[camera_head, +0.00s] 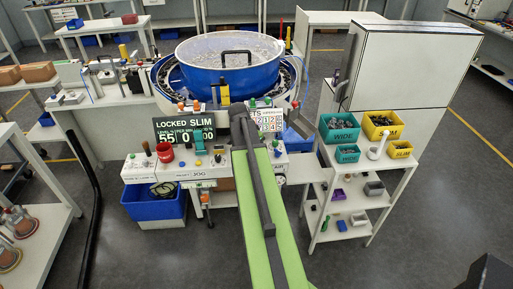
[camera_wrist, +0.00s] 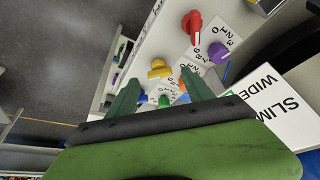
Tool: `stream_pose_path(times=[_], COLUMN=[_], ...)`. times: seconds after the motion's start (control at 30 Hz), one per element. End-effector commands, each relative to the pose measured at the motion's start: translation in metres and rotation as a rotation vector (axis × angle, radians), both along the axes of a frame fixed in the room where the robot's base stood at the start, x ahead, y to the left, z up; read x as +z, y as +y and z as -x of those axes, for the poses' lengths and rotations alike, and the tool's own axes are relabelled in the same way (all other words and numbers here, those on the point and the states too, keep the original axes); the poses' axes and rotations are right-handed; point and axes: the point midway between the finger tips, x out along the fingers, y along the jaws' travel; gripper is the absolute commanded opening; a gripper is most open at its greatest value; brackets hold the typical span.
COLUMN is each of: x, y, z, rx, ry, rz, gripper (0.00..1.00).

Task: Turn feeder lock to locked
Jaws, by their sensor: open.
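The blue feeder bowl (camera_head: 228,78) with a clear lid and black handle stands at the back centre. The dark display board (camera_head: 184,130) in front of it reads "LOCKED SLIM" above large digits. I cannot tell which control is the feeder lock. My gripper (camera_wrist: 160,80) is open and empty in the wrist view, its two green fingers apart over the panel. A yellow knob (camera_wrist: 159,68) shows between the fingertips, with smaller coloured knobs below it. A red knob (camera_wrist: 192,25) and a purple knob (camera_wrist: 217,52) sit on numbered dials beyond. My arm hides part of the panel in the head view.
A white sign (camera_wrist: 285,112) reading "SLIM" and "WIDE" lies right of the fingers. A shelf cart (camera_head: 365,180) with teal and yellow bins stands at the right. A blue crate (camera_head: 155,205) sits low at the left. Grey floor is clear in front.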

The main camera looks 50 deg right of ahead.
Motion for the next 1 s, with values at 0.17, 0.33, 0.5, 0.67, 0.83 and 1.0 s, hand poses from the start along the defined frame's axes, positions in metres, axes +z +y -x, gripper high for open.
stream_pose_path(times=[0.17,0.33,0.5,0.67,0.83,1.0], x=[0.046,0.085,0.123,0.144,0.145,0.144], y=[0.015,0.031,0.046,0.057,0.06,0.059], z=[0.001,0.003,0.003,0.004,0.004,0.003], rx=[0.002,0.001,0.002,0.001,0.0,0.0], ry=[0.001,-0.001,0.0,0.0,-0.001,-0.001], rz=[0.0,0.0,0.0,-0.001,-0.001,-0.001], gripper=[0.6,0.6,0.6,0.6,0.6,0.6])
